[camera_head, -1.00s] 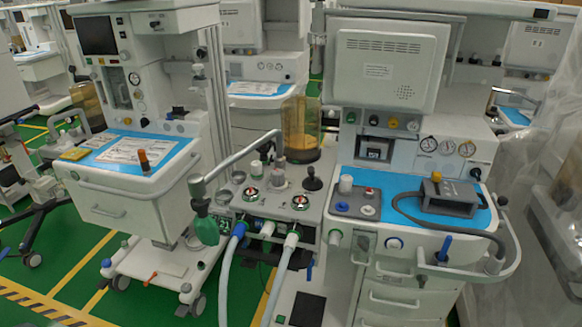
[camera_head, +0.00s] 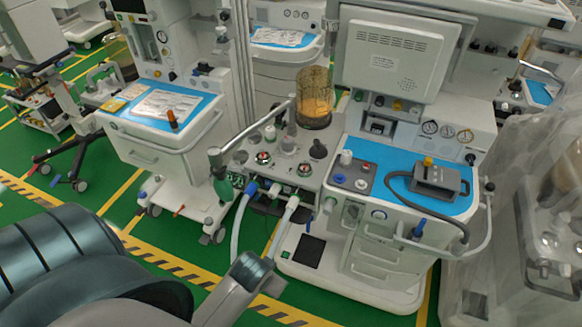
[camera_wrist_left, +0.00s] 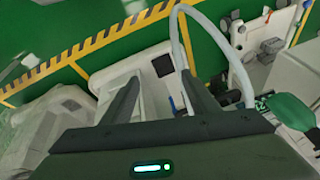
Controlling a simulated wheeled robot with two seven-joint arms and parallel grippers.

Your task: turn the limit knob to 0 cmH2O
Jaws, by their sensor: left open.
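The breathing block (camera_head: 245,150) of the anaesthesia cart stands at centre in the head view. On its top are two round gauges with red marks, a pale upright knob (camera_head: 288,146) and a black knob (camera_head: 318,149). I cannot tell which is the limit knob, and no scale can be read. My left arm comes in at the lower left, in front of and below the block. In the left wrist view my left gripper (camera_wrist_left: 161,76) is open and empty, with its fingers apart above the cart's base and floor. My right gripper is not in view.
A metal arm with a green bag (camera_head: 223,188) and pale hoses (camera_head: 284,222) hang at the block's front. An amber canister (camera_head: 314,98) stands behind it. A blue worktop (camera_head: 390,178) with a grey device lies right. Green floor in front is clear.

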